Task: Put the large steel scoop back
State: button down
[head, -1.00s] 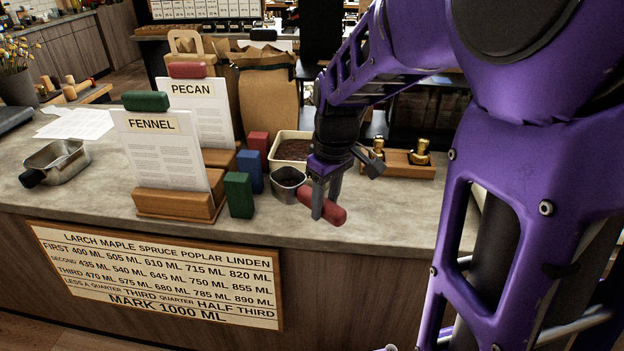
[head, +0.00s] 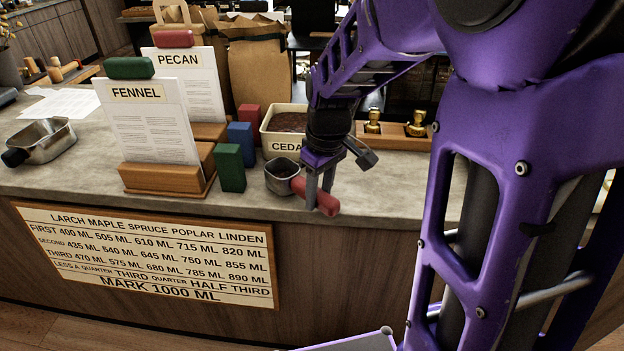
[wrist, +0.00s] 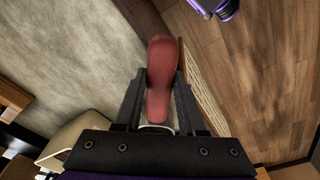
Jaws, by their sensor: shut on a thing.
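A steel scoop with a red handle (head: 316,196) is in my gripper (head: 319,187). The gripper is shut on that handle, whose rounded end points toward the counter's front edge. Its steel cup (head: 282,176) is at the left of the fingers, in front of a cream tub; whether it touches the counter I cannot tell. In the wrist view the red handle (wrist: 160,65) lies between both fingers (wrist: 158,95), and the cup is mostly hidden. Another steel scoop (head: 48,142), larger-looking with a dark handle, sits at the counter's left.
The cream tub (head: 268,147), labelled "CEDA…" with brown contents, stands behind the held scoop. Green (head: 230,168), blue (head: 241,144) and red (head: 249,122) blocks and the FENNEL sign (head: 150,120) stand left. A wooden rack (head: 399,137) with brass pieces is behind right. The front-right counter is clear.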

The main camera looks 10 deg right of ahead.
jog(key=shift+f+b, duration=0.3)
jog(key=shift+f, duration=0.2)
jog(key=shift+c, duration=2)
grip_release()
notch_tip(320, 180, up, 17)
jog(key=s+d+p, duration=0.1)
jog(key=p, duration=0.8)
jog(key=shift+s+r+p, duration=0.15)
jog(key=shift+s+p, duration=0.15)
jog(key=shift+p, duration=0.1)
